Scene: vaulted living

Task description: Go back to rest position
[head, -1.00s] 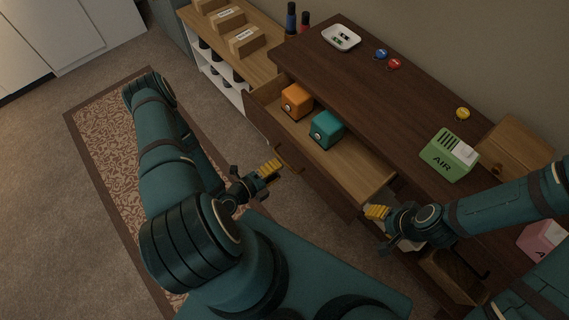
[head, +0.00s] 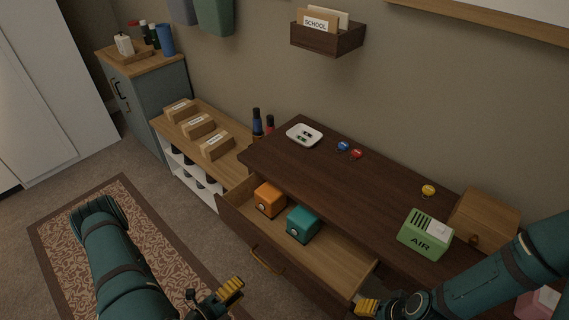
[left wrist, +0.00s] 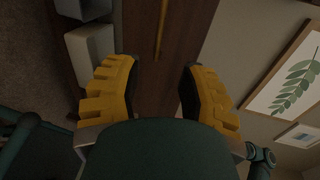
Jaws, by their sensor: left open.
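My left gripper (head: 222,298) is low in the head view, left of the dresser and apart from the open drawer (head: 340,268). In the left wrist view, its yellow fingers (left wrist: 162,80) are spread with nothing between them, in front of dark wood with a thin brass handle (left wrist: 161,30). My right gripper (head: 370,308) is at the bottom edge of the head view, near the drawer's right end. Its yellow fingertip shows, but the rest is cut off or hidden.
The pulled-out drawer holds an orange box (head: 269,200) and a teal box (head: 303,224). The dark dresser top (head: 345,185) bears a white dish (head: 304,134), a green AIR box (head: 425,235) and small coloured items. A patterned rug (head: 165,235) lies at left.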

